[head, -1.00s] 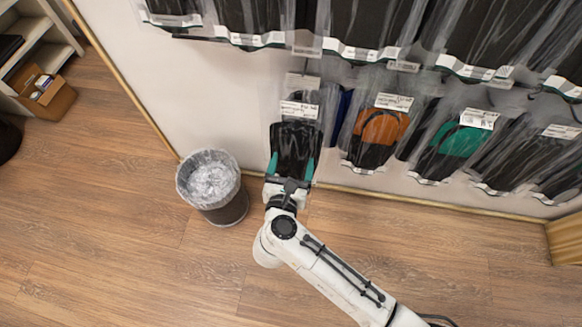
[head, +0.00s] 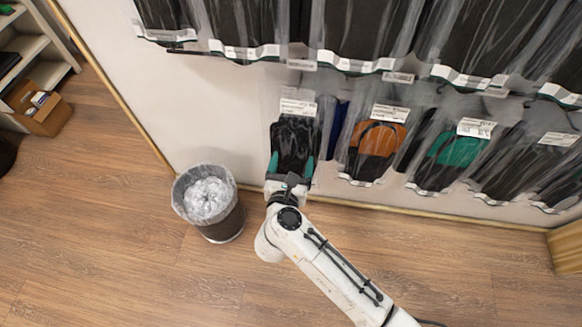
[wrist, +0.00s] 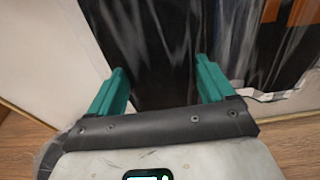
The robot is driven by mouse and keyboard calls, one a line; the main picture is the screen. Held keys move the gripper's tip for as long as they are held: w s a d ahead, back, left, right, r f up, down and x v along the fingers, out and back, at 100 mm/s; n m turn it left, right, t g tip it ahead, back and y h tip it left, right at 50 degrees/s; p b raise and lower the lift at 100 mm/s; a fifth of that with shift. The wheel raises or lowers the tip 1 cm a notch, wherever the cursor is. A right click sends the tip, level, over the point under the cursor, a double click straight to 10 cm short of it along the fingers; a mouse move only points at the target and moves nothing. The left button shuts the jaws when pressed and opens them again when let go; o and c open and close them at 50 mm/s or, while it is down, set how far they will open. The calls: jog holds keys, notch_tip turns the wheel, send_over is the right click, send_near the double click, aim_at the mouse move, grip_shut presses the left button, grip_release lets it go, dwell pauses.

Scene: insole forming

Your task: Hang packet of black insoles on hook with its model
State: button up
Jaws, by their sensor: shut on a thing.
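My gripper (head: 291,173) has teal fingers and is shut on a clear packet of black insoles (head: 294,140). In the wrist view the black packet (wrist: 160,50) stands between the two teal fingers (wrist: 163,88). The top of the packet lies near the left end of the lower hook row. I cannot tell whether it is on a hook; the hook there is hidden.
Packets with orange insoles (head: 377,139) and green insoles (head: 459,146) hang to the right. An upper row of dark packets (head: 357,30) hangs above. A lined waste bin (head: 209,203) stands on the floor to the left. Bare wall lies left of the held packet.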

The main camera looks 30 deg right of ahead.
aim_at(293, 161)
jog(key=shift+x, duration=1)
jog(key=shift+w+d+f+b, duration=0.25)
jog(key=shift+w+d+b, duration=0.05)
jog(key=shift+w+b, duration=0.15)
jog(key=shift+f, duration=0.2)
jog(key=o, duration=0.9)
jog(key=shift+o, duration=0.2)
jog(key=p+v, duration=0.2)
jog(key=v, duration=0.8)
jog(key=shift+s, duration=0.25)
jog(key=shift+a, duration=0.15)
